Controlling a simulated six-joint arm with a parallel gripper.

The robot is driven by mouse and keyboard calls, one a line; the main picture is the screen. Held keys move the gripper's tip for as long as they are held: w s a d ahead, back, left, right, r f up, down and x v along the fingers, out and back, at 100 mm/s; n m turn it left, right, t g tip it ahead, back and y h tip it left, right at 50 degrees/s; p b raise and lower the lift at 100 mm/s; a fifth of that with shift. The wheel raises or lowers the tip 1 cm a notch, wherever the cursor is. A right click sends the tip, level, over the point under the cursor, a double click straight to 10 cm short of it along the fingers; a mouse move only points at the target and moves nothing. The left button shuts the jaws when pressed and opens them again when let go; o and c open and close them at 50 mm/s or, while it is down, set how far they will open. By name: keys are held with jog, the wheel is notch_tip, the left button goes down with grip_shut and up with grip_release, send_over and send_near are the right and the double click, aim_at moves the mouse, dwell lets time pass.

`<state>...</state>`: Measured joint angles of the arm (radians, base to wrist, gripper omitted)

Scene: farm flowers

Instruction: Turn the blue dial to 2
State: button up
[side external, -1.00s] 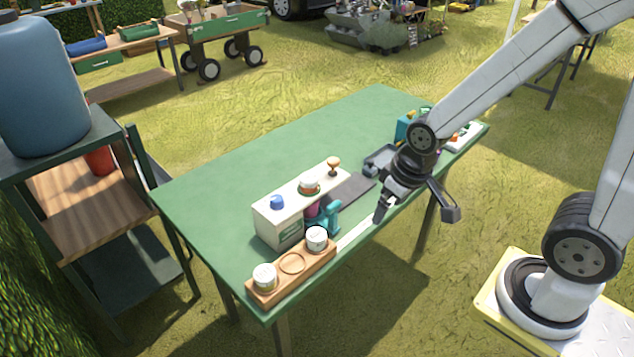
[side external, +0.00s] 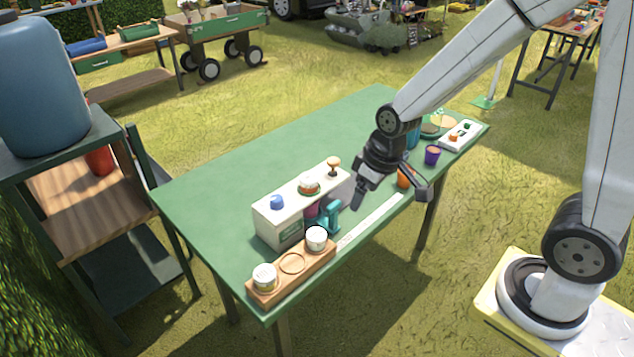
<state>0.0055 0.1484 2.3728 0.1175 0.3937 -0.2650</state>
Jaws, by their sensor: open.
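The blue dial (side external: 277,202) sits on top of the left end of a white box (side external: 292,214) on the green table. The numbers around it are too small to read, so I cannot tell its setting. My gripper (side external: 388,200) is open and empty. It hangs above the table's front edge, to the right of the white box and well apart from the dial.
An orange-and-white knob (side external: 309,185) and a brown-topped lever (side external: 333,165) share the box top. A wooden tray (side external: 292,275) with white cans lies in front. An orange pot (side external: 403,178), a purple cup (side external: 432,155) and a white panel (side external: 459,135) stand to the right.

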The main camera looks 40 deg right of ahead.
aim_at(277, 198)
jog(key=w+a+f+n+y, duration=0.1)
jog(key=w+f+n, duration=0.1)
jog(key=w, duration=0.7)
jog(key=w+a+f+n+y, duration=0.1)
jog(key=w+n, duration=0.4)
jog(key=w, duration=0.5)
jog(key=shift+w+a+f+t+y, duration=0.3)
jog(key=shift+a+f+y, duration=0.15)
jog(key=shift+f, duration=0.15)
jog(key=shift+f, duration=0.1)
jog(key=shift+x, duration=3.8)
jog(key=shift+s, duration=0.1)
jog(key=shift+c, duration=0.2)
grip_shut()
